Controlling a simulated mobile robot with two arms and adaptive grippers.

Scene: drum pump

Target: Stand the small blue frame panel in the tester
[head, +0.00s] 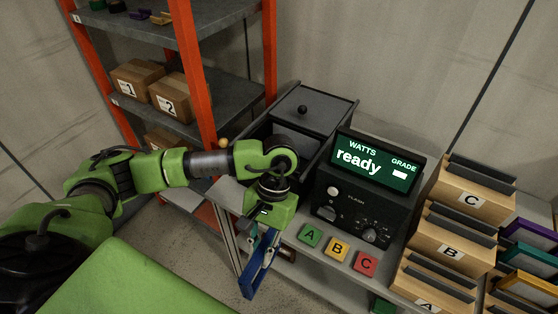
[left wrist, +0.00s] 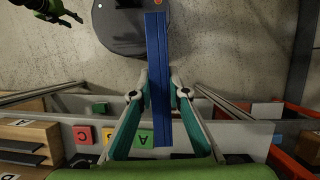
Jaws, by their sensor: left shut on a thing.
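My left gripper (head: 264,228) is shut on the small blue frame panel (head: 256,266) and holds it in the air at the front edge of the bench. In the left wrist view the panel (left wrist: 157,40) shows as a narrow upright blue strip between the two fingers (left wrist: 160,94). The black tester (head: 348,207) stands on the bench to the right of the gripper, its green display reading "ready". A dark open-topped box (head: 296,145) with a knobbed grey lid part stands behind it. My right gripper (left wrist: 70,17) appears small at the upper left of the wrist view.
Green A (head: 311,235), yellow B (head: 336,249) and red C (head: 364,263) blocks sit along the bench front. Wooden racks (head: 452,250) labelled A, B and C stand to the right. An orange-posted shelf (head: 193,60) holds cartons at the back left.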

